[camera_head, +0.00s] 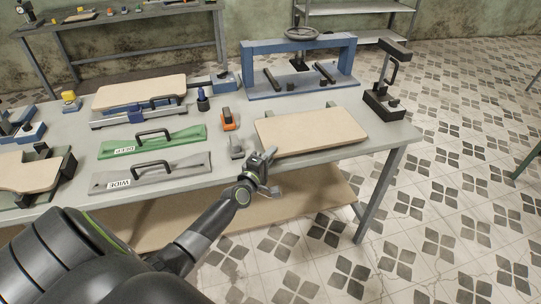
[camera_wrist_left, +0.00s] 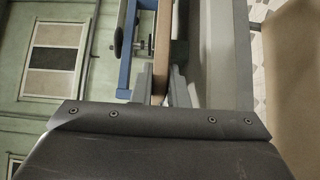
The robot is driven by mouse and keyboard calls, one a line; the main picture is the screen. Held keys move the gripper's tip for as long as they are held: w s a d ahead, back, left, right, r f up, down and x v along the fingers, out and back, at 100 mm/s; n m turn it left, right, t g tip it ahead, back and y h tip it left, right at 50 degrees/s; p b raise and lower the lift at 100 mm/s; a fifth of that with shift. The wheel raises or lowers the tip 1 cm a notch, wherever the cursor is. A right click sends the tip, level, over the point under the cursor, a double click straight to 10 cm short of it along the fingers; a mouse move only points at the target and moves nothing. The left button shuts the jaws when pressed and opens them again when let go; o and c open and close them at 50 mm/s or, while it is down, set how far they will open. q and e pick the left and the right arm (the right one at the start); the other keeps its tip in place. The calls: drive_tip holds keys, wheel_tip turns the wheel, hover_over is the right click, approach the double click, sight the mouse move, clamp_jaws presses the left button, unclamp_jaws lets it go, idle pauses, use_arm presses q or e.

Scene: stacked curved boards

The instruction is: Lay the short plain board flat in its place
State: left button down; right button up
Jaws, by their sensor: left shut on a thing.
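A plain light-wood board (camera_head: 312,131) is at the right front of the table, by the front edge. My left gripper (camera_head: 264,163) is shut on its near left corner. In the left wrist view the board shows as a thin brown edge (camera_wrist_left: 161,48) between the two fingers (camera_wrist_left: 160,82). The board looks about level, but I cannot tell whether it touches the tabletop. Another plain board (camera_head: 140,92) lies on a blue and grey fixture at the back left. My right gripper is not in view.
A blue press frame (camera_head: 298,66) stands behind the held board, and a black clamp stand (camera_head: 384,98) is to its right. An orange tool (camera_head: 228,120) and a grey block (camera_head: 236,147) sit to its left. Green (camera_head: 153,141) and grey (camera_head: 150,173) templates lie farther left.

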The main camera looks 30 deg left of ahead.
use_arm(q)
drive_tip(key=c, duration=1.5)
unclamp_jaws()
drive_tip(key=shift+f, duration=0.2)
drive_tip(key=s, duration=0.6)
drive_tip(key=shift+d+p, duration=0.3)
drive_tip(key=shift+p, duration=0.05)
drive_tip(key=shift+o, duration=0.5)
drive_tip(key=o, duration=0.5)
drive_tip(key=shift+c, duration=0.2)
